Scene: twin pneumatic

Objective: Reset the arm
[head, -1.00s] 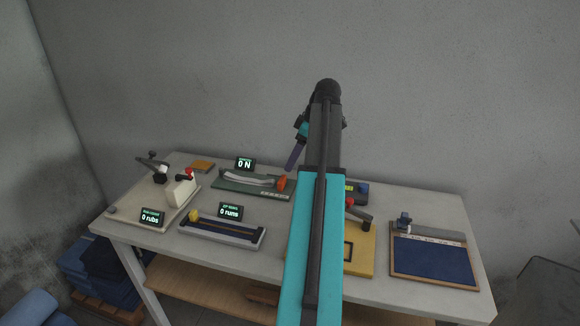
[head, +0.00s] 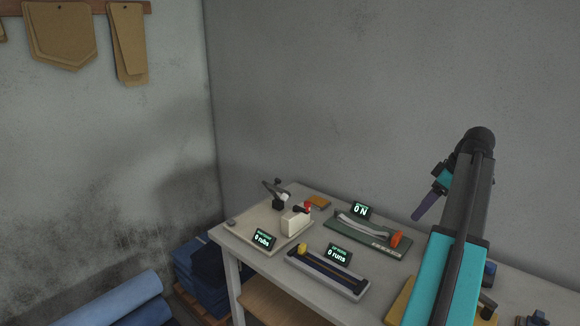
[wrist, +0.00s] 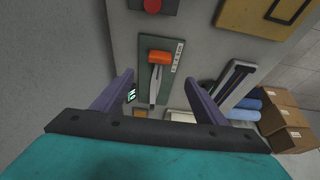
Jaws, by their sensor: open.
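My arm, teal and dark grey, rises on the right of the head view and bends at a dark elbow. My gripper (head: 423,212) hangs from it with purple fingers, in front of the wall and above the bench. In the wrist view my gripper (wrist: 159,82) has its two purple fingers wide apart with nothing between them. Below and between them, well apart, lies a green fixture (wrist: 150,62) with an orange knob (wrist: 159,57). It also shows in the head view as the green board (head: 375,240) with a "0 N" display (head: 361,210).
The grey bench (head: 235,248) also bears a pale rig (head: 262,228) with a "0 rubs" display, a slider rail (head: 325,276) with a "0 runs" display, and a yellow board (head: 402,300) partly behind my arm. Blue cloth rolls (head: 125,302) lie at lower left. Cardboard boxes (wrist: 288,115) show in the wrist view.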

